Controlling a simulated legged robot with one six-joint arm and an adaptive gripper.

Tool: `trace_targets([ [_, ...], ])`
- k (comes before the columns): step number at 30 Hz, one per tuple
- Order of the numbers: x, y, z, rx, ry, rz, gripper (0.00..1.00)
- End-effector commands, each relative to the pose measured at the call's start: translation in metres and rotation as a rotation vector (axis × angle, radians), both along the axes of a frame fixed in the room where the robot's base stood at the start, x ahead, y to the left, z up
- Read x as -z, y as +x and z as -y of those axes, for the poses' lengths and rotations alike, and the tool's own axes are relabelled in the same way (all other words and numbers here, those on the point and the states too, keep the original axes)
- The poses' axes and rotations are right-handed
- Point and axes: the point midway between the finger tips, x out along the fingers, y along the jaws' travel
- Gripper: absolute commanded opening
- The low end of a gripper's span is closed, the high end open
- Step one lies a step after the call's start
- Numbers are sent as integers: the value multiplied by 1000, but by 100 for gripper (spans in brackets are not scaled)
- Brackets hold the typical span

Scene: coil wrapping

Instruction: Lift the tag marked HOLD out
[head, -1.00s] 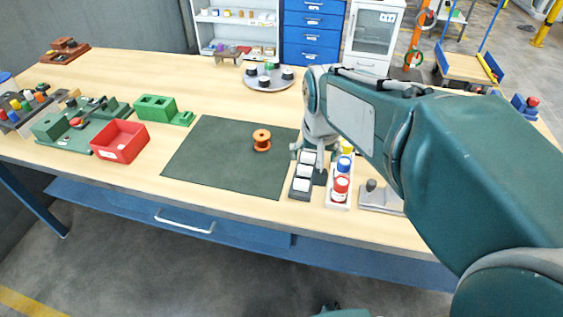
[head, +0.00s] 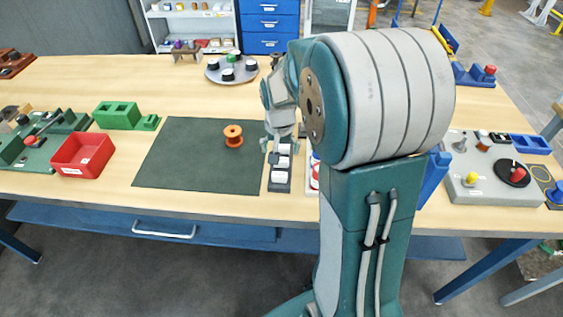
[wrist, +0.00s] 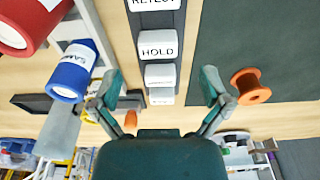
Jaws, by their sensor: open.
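The white tag marked HOLD (wrist: 159,45) sits in a dark rack (wrist: 191,30) in the wrist view, in a row with other white tags. A tag marked REJECT (wrist: 154,4) is beside it at the top edge, partly cut off. A smaller-looking tag (wrist: 160,75) is on its other side, its label unclear. My gripper (wrist: 160,88) is open and empty, its fingers spread either side of the row, apart from the HOLD tag. In the head view my gripper (head: 274,146) is over the rack's far end; the labels there are unreadable.
A blue bottle (wrist: 71,72) and a red bottle (wrist: 28,22) stand close beside the rack. An orange spool (head: 233,136) lies on the dark mat (head: 190,160) on the other side. A red bin (head: 83,154) is farther left. My arm hides part of the bench.

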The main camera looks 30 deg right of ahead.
Motion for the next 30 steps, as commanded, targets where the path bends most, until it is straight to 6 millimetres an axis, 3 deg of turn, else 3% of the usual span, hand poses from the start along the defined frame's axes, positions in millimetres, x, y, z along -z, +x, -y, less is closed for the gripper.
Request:
trace_targets([
  [9,44,0,5,0,1,-3,97],
  [17,46,1,5,0,1,-1,97],
  [19,46,1,5,0,1,-1,66],
  [22,46,1,5,0,1,-1,33],
  [24,46,1,5,0,1,-2,29],
  [30,46,1,5,0,1,-2,28],
])
